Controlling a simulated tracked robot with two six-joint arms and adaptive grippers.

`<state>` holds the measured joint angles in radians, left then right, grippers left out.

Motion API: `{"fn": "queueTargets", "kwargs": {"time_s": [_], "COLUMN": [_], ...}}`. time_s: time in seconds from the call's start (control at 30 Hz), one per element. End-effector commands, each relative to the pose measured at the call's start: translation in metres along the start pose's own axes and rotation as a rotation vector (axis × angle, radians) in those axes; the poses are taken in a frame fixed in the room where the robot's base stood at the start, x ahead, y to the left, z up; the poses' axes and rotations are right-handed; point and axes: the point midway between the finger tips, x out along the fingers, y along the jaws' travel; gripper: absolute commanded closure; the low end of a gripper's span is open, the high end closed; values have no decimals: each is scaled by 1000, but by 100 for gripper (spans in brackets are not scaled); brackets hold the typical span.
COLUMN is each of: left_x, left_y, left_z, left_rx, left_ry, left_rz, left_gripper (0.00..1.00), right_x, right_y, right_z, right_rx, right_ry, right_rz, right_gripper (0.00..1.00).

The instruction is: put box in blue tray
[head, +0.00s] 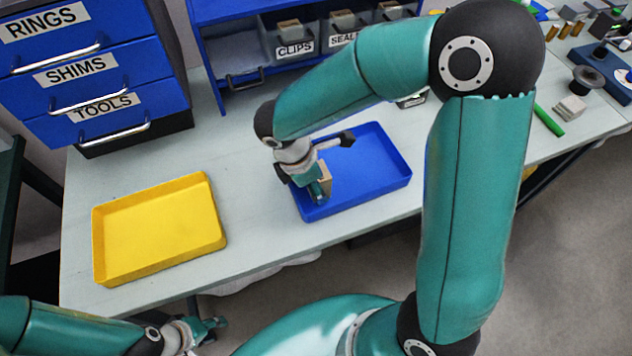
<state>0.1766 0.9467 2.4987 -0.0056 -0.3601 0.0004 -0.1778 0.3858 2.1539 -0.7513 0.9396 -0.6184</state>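The box (326,177) is a small tan block over the blue tray (377,195), near the tray's left side. My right gripper (319,190), on the arm reaching over from the right, is at the box with its teal fingers against it and appears shut on it. The fingers cover part of the box. I cannot tell whether the box touches the tray floor. The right forearm passes above the tray's far side. My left gripper (213,329) is low at the bottom left, off the table's front edge, empty, with its fingers apart.
An empty yellow tray (158,232) lies left of the blue tray on the pale table (255,232). A blue drawer unit (92,80) stands back left. A blue shelf (225,20) with labelled bins is behind. A green marker (548,121) and small parts lie at the right.

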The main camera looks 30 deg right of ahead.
Motion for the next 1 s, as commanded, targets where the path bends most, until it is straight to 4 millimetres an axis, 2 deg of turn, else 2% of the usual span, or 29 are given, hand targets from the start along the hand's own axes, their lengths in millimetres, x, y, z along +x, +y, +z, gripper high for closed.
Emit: {"fn": "queueTargets", "kwargs": {"time_s": [0.07, 0.1, 0.23, 0.67, 0.87, 1.0], "left_x": [0, 0, 0, 0, -3, -4], "left_y": [0, 0, 0, 0, 1, 2], "left_z": [0, 0, 0, 0, 0, 0], "left_rx": [0, 0, 0, 0, 0, 0], "left_ry": [0, 0, 0, 0, 0, 0], "left_rz": [0, 0, 0, 0, 0, 0], "left_gripper": [60, 60, 60, 60, 60, 60], "right_x": [1, 1, 1, -6, -36, -64], "right_y": [-1, -1, -1, 0, 0, 0], "right_z": [0, 0, 0, 0, 0, -1], "right_rx": [-1, -1, -1, 1, 0, 0], "right_ry": [0, 0, -1, -1, 1, 3], "right_rz": [-2, -3, -3, -1, 3, 3], "right_gripper": [85, 44, 22, 22, 22, 22]}}
